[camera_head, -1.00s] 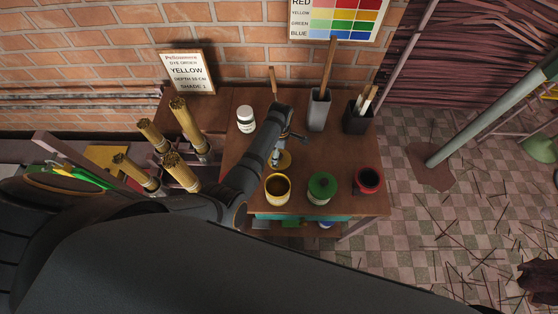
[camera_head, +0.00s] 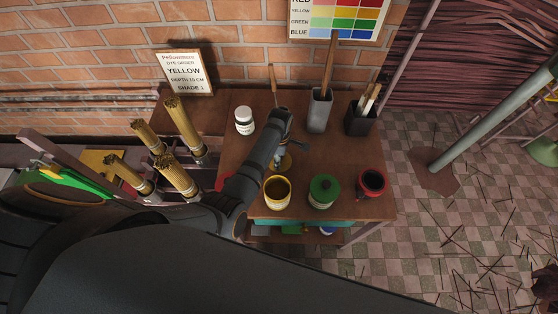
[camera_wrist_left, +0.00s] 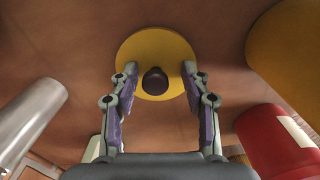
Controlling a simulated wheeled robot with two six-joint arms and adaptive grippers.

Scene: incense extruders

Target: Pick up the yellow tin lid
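The yellow tin lid (camera_head: 286,164) is a flat disc on the brown table, behind the open yellow tin (camera_head: 277,193). In the left wrist view the lid (camera_wrist_left: 137,47) shows a dark round knob (camera_wrist_left: 155,81) in its middle. My left gripper (camera_wrist_left: 159,72) is open, with one finger on each side of the knob and a visible gap to each. In the head view my left gripper (camera_head: 282,152) is over the lid and partly hides it. I cannot tell how high the fingertips are above the lid. My right gripper is not in view.
A white jar (camera_head: 244,121), grey holder (camera_head: 319,110) and black holder (camera_head: 361,118) stand farther back. Bundles of sticks (camera_head: 178,178) stand left. The table's middle right is clear.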

